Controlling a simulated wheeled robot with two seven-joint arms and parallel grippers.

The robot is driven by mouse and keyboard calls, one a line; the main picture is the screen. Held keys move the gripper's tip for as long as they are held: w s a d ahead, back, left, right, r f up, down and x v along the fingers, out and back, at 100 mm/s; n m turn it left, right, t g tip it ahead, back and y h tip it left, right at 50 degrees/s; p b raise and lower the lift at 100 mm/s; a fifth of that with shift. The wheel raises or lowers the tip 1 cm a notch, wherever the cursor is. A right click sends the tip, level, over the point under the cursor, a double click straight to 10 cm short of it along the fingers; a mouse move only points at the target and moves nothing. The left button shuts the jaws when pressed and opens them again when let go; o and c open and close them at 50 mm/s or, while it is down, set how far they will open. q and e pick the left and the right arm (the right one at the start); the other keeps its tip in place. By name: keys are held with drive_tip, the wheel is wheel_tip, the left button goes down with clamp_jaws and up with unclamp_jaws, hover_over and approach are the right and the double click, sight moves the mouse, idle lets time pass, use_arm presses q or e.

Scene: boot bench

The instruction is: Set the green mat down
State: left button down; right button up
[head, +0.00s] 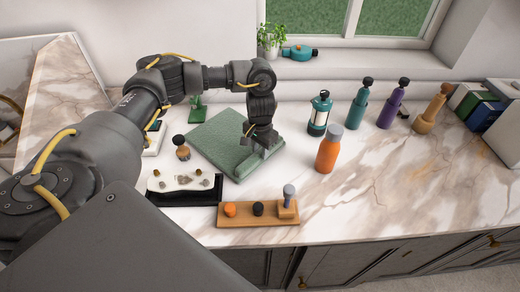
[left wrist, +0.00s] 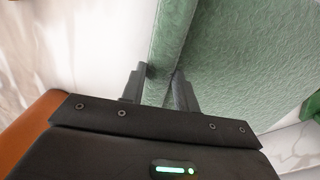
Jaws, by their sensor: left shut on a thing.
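The green mat (head: 221,139) is a flat, textured, rectangular piece at the middle-left of the marble counter. My left gripper (head: 262,150) points down at its right edge and is shut on that edge. In the left wrist view the mat (left wrist: 245,60) fills the upper right, and its edge runs between the two fingers of my left gripper (left wrist: 160,85). I cannot tell whether the mat's underside touches the counter all over. My right gripper is not in view.
An orange bottle (head: 329,150) stands just right of the mat, with a teal bottle (head: 319,114) behind it. A wooden board with knobs (head: 247,219) and a black tray (head: 180,198) lie in front. The counter's right front is clear.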

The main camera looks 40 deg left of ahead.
use_arm(q)
drive_tip(key=shift+d, duration=0.1)
drive_tip(key=c, duration=1.1)
unclamp_jaws()
drive_tip(key=shift+o, duration=0.2)
